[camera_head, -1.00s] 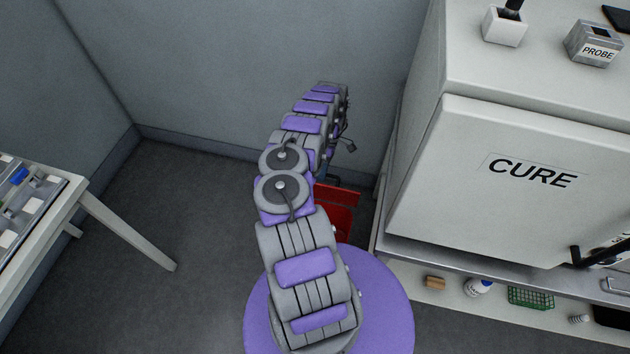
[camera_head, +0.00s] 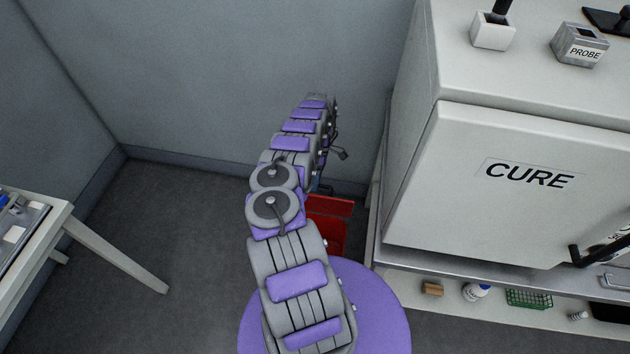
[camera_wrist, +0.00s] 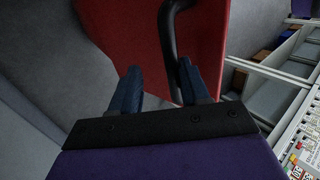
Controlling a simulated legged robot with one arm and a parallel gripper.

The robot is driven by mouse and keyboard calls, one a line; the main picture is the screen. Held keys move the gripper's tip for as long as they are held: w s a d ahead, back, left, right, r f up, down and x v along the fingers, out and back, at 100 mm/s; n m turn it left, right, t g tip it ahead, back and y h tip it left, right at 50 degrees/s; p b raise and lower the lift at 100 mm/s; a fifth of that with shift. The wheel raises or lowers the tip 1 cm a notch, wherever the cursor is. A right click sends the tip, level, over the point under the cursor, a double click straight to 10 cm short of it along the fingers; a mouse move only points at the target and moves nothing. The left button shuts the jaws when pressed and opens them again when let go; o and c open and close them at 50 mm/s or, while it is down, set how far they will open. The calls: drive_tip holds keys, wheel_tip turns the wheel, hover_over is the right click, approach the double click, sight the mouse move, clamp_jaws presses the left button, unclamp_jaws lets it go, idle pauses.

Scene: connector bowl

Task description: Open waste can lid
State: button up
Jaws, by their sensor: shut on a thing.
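The red waste can (camera_head: 328,234) stands on the floor beside the white cabinet in the head view, partly hidden by my arm. A red upper panel (camera_head: 335,206), which looks like its lid, sits at its back edge; its exact angle is unclear. In the wrist view a large red panel (camera_wrist: 205,35) fills the upper middle, with a curved black handle (camera_wrist: 168,40) on it. My gripper (camera_wrist: 156,82) has its blue fingers on either side of the handle and is shut on it.
The white CURE cabinet (camera_head: 515,180) stands close on the right, above a shelf (camera_head: 455,310) with small items. A grey wall is behind the can. A white table (camera_head: 110,250) is at the left. Open floor (camera_head: 165,230) lies between table and arm.

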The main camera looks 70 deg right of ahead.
drive_tip(key=shift+o, duration=1.1)
drive_tip(key=shift+d+f, duration=0.1)
drive_tip(key=shift+d, duration=0.15)
drive_tip(key=shift+a+r, duration=0.2)
drive_tip(key=shift+d+r, duration=0.1)
drive_tip(key=shift+d, duration=0.1)
drive_tip(key=p+v, duration=0.1)
drive_tip(key=v, duration=0.6)
drive_tip(key=shift+p, duration=0.3)
drive_tip(key=shift+w, duration=0.1)
